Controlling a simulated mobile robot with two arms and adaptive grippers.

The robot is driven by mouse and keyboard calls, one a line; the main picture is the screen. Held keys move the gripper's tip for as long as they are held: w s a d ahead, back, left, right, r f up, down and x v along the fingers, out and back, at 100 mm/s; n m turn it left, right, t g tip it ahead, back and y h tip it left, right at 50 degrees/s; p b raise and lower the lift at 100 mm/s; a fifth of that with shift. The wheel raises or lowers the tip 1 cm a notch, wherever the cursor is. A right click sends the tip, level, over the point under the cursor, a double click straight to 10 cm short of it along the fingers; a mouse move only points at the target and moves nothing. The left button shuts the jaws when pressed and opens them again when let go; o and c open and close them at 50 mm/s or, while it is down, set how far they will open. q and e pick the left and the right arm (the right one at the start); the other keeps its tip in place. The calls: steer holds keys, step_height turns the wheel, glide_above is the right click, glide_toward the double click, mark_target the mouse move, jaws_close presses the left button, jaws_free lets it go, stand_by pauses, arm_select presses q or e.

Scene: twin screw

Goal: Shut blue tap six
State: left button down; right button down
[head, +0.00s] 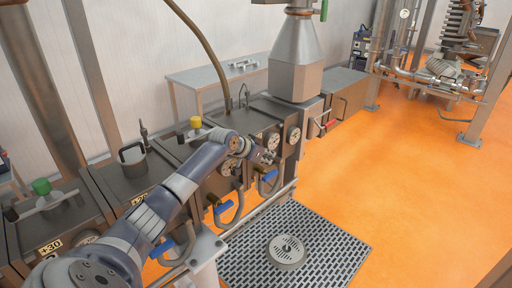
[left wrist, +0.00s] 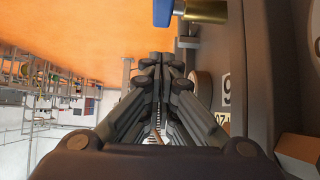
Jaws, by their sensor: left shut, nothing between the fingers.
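Several blue-handled taps hang along the front of the row of dark machine units: one at the lower left (head: 160,249), one in the middle (head: 223,207), and one at the far end (head: 270,175). My left arm reaches over the units, and its gripper (head: 270,158) is just above the far-end tap. In the left wrist view, the gripper (left wrist: 160,60) is shut and empty. A blue handle (left wrist: 163,12) on a brass body (left wrist: 206,10) shows beyond the fingertips, apart from them. A white plate (left wrist: 227,90) carries a 6 or 9. My right gripper is out of view.
Round gauges (head: 293,135) line the unit fronts. A metal rail (head: 262,206) runs below the taps. The orange floor (head: 385,170) on the right is clear.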

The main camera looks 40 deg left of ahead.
arm_select(q)
steer(key=r+b+v, duration=0.1)
steer(key=b+v, duration=0.1)
steer(key=v, duration=0.5)
steer(key=shift+d+r, duration=0.2)
